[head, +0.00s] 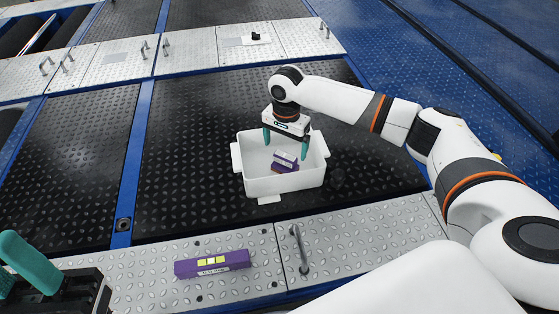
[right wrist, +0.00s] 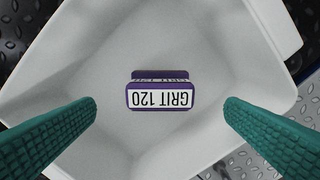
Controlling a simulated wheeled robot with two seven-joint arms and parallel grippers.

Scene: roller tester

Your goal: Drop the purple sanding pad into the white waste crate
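The purple sanding pad (head: 284,163) is inside the white waste crate (head: 285,187), tilted in the head view. Its white label reads "GRIT 120" upside down in the right wrist view (right wrist: 160,97). I cannot tell whether it rests on the crate floor or is just above it. My right gripper (head: 286,143) is open over the crate, its teal fingers well apart on either side of the pad, not touching it. The fingers also show in the right wrist view (right wrist: 159,112). My left gripper (head: 21,270) is open and empty at the lower left, partly cut off.
A purple bar with yellow squares and a white label (head: 212,264) lies on the front metal ledge (head: 150,270). A metal handle (head: 300,250) stands right of it. A small black item (head: 256,36) sits on the back ledge. The black mat left of the crate is clear.

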